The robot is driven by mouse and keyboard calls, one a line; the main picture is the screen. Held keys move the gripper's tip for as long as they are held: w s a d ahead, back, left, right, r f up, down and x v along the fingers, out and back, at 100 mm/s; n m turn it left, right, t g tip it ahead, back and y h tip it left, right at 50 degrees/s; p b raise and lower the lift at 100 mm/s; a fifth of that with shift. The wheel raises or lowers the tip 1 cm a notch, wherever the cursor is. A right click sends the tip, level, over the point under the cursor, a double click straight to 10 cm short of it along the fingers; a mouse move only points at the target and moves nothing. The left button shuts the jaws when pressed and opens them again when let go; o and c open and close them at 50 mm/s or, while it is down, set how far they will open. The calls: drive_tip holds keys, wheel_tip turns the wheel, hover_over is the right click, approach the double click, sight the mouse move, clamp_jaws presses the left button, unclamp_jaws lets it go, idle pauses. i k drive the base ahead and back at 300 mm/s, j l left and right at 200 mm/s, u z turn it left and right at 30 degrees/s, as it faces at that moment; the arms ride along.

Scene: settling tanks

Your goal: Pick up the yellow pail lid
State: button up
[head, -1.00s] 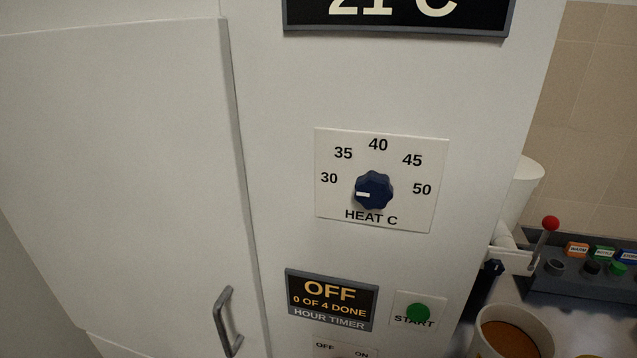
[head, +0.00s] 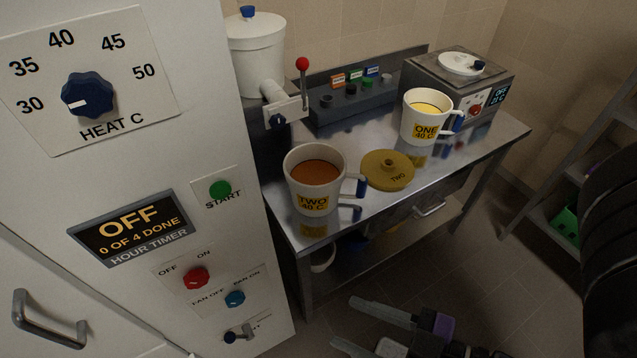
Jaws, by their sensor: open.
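The yellow pail lid (head: 387,168) is a round mustard disc with a small central knob and the word TWO on it. It lies flat on the steel bench, just right of the white pail marked TWO (head: 314,178), which is open and shows brown liquid. A second white pail marked ONE (head: 427,116), with yellow contents, stands behind it to the right. My gripper (head: 350,324) is at the bottom of the view, low in front of the bench, open and empty, well apart from the lid.
The steel bench (head: 465,150) also bears a button box (head: 352,104), a red-knobbed lever (head: 302,64) by a white tank, and a grey heater unit (head: 455,85) at the back right. A tall white cabinet (head: 235,290) with controls stands close on the left. Shelving (head: 560,190) stands at the right.

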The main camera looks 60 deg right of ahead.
sight(386, 169)
drive_tip(key=z, duration=1.45)
